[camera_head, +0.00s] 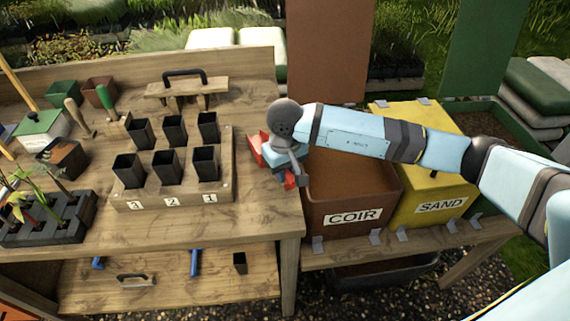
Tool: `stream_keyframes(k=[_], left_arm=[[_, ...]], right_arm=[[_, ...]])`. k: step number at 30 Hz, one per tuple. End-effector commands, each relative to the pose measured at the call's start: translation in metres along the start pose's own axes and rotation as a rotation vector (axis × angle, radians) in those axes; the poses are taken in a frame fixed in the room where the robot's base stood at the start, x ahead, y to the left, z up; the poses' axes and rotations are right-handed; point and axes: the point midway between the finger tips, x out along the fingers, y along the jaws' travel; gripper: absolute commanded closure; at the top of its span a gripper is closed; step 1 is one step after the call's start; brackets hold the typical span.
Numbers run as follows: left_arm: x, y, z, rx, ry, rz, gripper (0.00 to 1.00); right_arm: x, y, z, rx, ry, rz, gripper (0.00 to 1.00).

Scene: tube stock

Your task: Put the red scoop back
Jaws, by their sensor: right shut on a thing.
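The red scoop (256,151) shows in part at the right edge of the wooden bench, by the COIR bin. My right gripper (291,180) is shut on it. The gripper and wrist hide much of the scoop, so I cannot tell whether it touches the bench. The brown COIR bin (325,222) stands just right of the gripper, with dark filling inside. My left gripper is not in view.
The yellow SAND bin (411,216) stands right of the COIR bin. On the bench, a wooden rack (215,200) holds several black pots. A black seedling tray (62,231) and a wooden tamper (186,88) are also there. The bench's front right is clear.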

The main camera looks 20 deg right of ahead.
Motion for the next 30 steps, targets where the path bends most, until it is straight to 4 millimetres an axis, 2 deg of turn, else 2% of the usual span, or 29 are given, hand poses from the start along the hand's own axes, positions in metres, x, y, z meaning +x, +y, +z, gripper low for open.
stream_keyframes(k=[11, 30], left_arm=[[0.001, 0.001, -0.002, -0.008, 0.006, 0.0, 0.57], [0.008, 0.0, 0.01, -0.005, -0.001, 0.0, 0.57]], right_arm=[[0.005, 0.0, 0.0, 0.0, 0.002, 0.0, 1.0], [0.016, 0.0, 0.0, -0.001, 0.001, 0.0, 1.0]])
